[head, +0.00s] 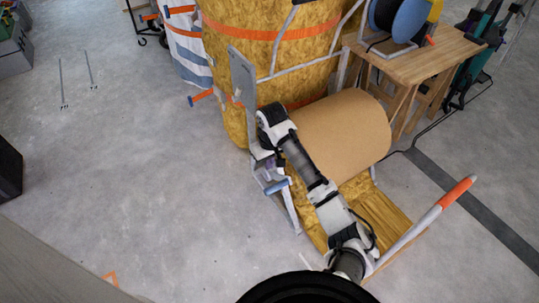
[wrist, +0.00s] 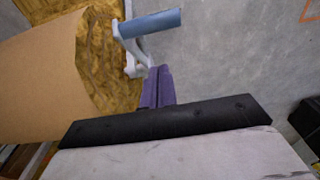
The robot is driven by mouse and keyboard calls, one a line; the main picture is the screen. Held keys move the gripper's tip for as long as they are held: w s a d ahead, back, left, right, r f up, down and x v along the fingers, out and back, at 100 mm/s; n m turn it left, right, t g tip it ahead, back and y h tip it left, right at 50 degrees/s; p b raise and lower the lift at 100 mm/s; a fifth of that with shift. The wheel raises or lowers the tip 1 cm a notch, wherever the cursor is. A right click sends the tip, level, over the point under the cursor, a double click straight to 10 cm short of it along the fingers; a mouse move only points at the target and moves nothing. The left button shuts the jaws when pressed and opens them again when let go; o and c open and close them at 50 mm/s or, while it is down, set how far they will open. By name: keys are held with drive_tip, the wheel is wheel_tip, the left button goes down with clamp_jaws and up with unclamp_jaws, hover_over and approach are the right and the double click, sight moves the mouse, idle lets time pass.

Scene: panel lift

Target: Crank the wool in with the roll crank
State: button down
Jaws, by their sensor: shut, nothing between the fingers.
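The wool is a large roll (head: 345,130) wrapped in brown paper, lying in the machine's frame in the head view. In the wrist view the roll (wrist: 38,80) is at the left, with yellow wool showing at its end. The crank has a blue handle (head: 278,186) on a pale grey arm beside the roll's end. The blue handle (wrist: 150,22) also shows near the top of the wrist view. My gripper's purple fingers (wrist: 158,72) are shut and empty, their tips close to the crank's grey arm; contact cannot be told.
A tall yellow wool bale (head: 240,50) with orange straps stands behind the roll. An orange handle (head: 200,97) sticks out left of the frame. A wooden bench (head: 430,55) stands at the back right. The concrete floor at left is mostly clear.

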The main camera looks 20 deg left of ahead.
drive_tip(key=f, duration=0.1)
drive_tip(key=s+d+f, duration=0.1)
drive_tip(key=f, duration=0.1)
drive_tip(key=d+f, duration=0.1)
drive_tip(key=f, duration=0.1)
drive_tip(key=shift+s+f, duration=0.15)
drive_tip(key=shift+s, duration=0.1)
drive_tip(key=shift+d+f+b, duration=0.1)
drive_tip(key=shift+f+b, duration=0.05)
drive_tip(key=shift+b, duration=0.15)
